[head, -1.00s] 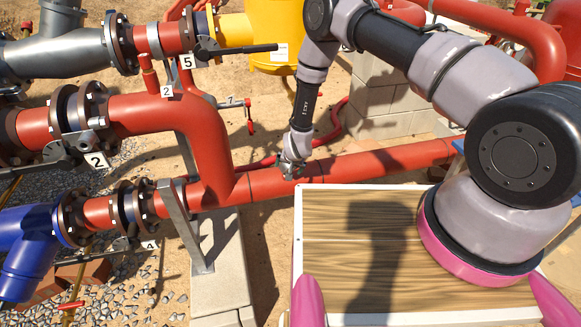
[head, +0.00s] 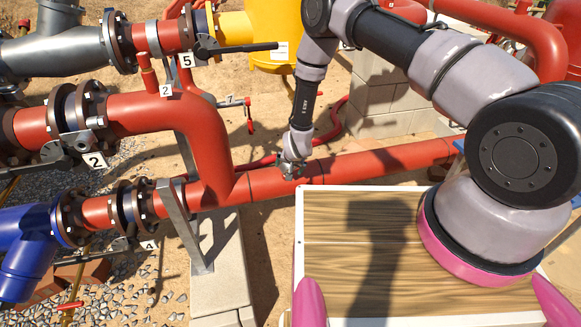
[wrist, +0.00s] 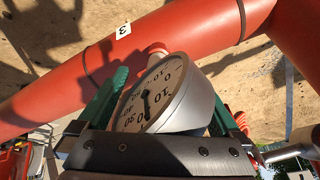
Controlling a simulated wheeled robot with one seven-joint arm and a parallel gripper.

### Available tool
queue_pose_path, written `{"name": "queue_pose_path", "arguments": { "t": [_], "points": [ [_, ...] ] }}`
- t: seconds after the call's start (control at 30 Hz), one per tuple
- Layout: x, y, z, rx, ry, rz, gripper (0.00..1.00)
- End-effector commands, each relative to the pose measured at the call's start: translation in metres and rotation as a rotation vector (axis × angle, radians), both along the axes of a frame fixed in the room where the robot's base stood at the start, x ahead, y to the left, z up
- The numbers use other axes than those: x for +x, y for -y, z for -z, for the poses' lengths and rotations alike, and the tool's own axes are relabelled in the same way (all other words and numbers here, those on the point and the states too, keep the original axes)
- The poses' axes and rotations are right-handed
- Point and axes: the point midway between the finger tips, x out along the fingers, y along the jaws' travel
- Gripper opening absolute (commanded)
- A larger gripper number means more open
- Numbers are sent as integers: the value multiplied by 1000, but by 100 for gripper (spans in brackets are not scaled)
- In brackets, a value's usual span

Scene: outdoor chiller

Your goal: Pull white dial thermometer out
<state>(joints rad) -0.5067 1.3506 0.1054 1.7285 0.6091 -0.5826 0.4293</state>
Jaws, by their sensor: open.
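The white dial thermometer (wrist: 150,98) shows in the wrist view, with a round white face, black numbers and a grey metal rim. Its short stem end meets a red fitting on the red pipe (wrist: 75,78). My gripper (wrist: 172,92) is open, with a green finger on either side of the dial. I cannot tell whether either finger touches the rim. In the head view my gripper (head: 291,170) is low over the long red pipe (head: 365,164), and the thermometer cannot be made out there.
A wooden-topped surface with a white edge (head: 330,268) lies in front. Red pipes with flanges and valves (head: 75,125) fill the left. Grey blocks (head: 375,95) and a yellow vessel (head: 275,30) stand behind. A label marked 3 (wrist: 124,30) is on the pipe.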

Motion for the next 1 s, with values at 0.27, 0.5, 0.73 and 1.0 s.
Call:
{"name": "queue_pose_path", "arguments": {
  "t": [0.27, 0.5, 0.73, 1.0],
  "points": [
    [1, 1, 5, -2, -1, 1, 100],
    [-2, 1, 0, -1, 0, 0, 100],
    [-10, 3, -13, 0, -1, -1, 100],
    [-18, 4, -28, 1, -1, -2, 100]
  ]
}}
